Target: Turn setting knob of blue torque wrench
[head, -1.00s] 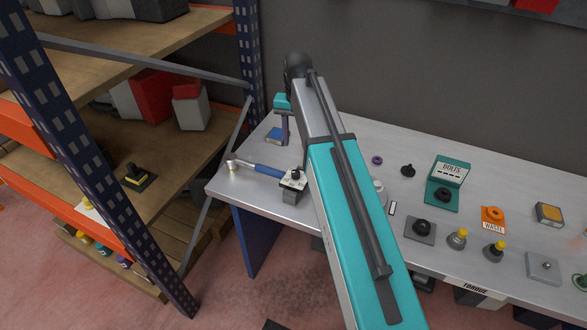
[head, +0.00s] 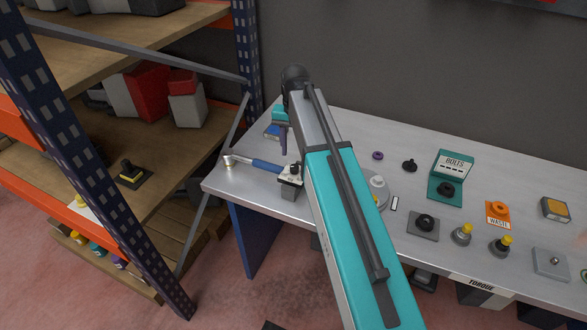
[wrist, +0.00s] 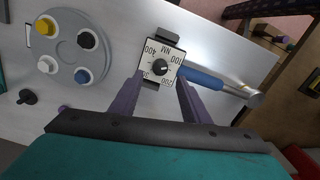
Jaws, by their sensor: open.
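The black setting knob (wrist: 160,67) sits at the middle of the plate. My gripper (wrist: 158,82) is open, its two purple fingers at the plate's near edge on either side, apart from the knob. In the head view my gripper (head: 283,140) shows partly, above the bench behind the wrench.
A round grey tray (wrist: 68,46) with coloured caps stands beside the wrench. Farther right are a green BOLTS holder (head: 450,172), an orange WASTE piece (head: 498,210) and several knobbed parts. Shelving with a blue upright (head: 90,150) stands left of the bench.

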